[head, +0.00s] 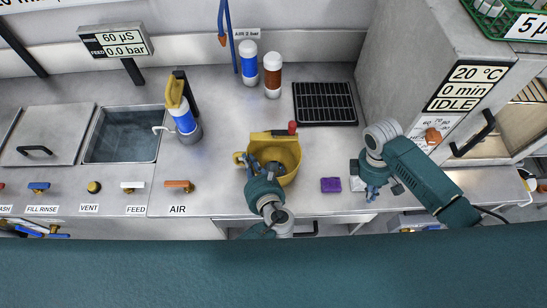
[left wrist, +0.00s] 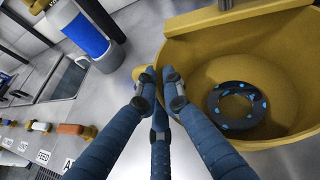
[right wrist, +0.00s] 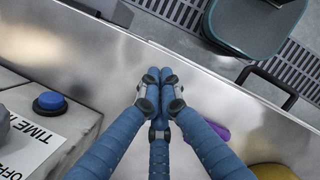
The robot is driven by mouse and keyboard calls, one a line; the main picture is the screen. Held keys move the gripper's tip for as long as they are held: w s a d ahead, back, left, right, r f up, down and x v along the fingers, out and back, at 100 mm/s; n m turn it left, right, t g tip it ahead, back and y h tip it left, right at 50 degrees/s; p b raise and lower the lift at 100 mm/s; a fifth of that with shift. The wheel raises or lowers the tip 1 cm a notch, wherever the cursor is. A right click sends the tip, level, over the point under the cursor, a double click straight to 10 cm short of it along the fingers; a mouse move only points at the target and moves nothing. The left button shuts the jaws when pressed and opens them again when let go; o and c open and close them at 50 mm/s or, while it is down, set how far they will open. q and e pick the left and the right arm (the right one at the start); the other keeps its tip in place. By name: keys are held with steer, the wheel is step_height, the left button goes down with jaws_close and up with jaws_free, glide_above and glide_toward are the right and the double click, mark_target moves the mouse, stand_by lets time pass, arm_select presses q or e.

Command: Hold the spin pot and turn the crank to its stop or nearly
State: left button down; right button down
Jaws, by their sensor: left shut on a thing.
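The spin pot (head: 288,178) is a yellow round pot on the steel bench, seen open from above. The crank (head: 285,134) is a yellow bar across its far rim with a red knob (head: 292,127). In the left wrist view the pot (left wrist: 285,60) fills the right side, with a dark blue-dotted ring (left wrist: 238,105) inside. My left gripper (head: 254,166) is shut on the pot's left side, at a small yellow lug (left wrist: 139,72) partly hidden by the fingers. My right gripper (head: 371,191) is right of the pot, above the bench's front edge, fingers together with nothing seen between them.
A purple block (head: 331,185) lies between the pot and my right gripper. A black grate (head: 324,103), a blue-white bottle (head: 248,58) and a brown-white bottle (head: 272,75) are behind. A sink (head: 124,135) is at left. A grey cabinet (head: 405,60) stands at right.

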steer(key=a+r+y, duration=0.1)
steer(key=a, duration=0.3)
steer(key=w+a+r+m+y, duration=0.1)
steer(key=a, duration=0.3)
steer(key=a+r+y, duration=0.1)
steer(key=a, duration=0.4)
steer(key=shift+w+r, duration=0.15)
steer(key=shift+w, duration=0.25)
steer(key=w+a+r+m+t+y, duration=0.35)
steer(key=w+a+r+y, duration=0.25)
steer(key=w+a+r, duration=0.8)
steer(key=w+a+r+m+t+y, duration=0.2)
steer(key=w+a+r, duration=0.2)
steer(key=w+r, duration=0.3)
steer(key=w+a+r+m+t+y, duration=0.15)
steer(key=w+a+r, duration=0.3)
steer(key=r, duration=0.55)
steer(key=s+d+f+n+h, duration=0.1)
steer(key=s+d+f+h, duration=0.1)
steer(key=f, duration=0.5)
steer(key=s+d+f+n+g+h, duration=0.1)
steer(key=d+f+h, duration=0.3)
steer(key=f, duration=0.4)
steer(key=s+d+f+n+h, duration=0.1)
steer(key=s+d+f+h, duration=0.1)
steer(key=d+f, duration=0.3)
steer(key=shift+s+f+g+h, duration=0.35)
steer(key=shift+f+g+h, duration=0.1)
steer(key=shift+f, duration=0.9)
steer(key=shift+s, duration=0.1)
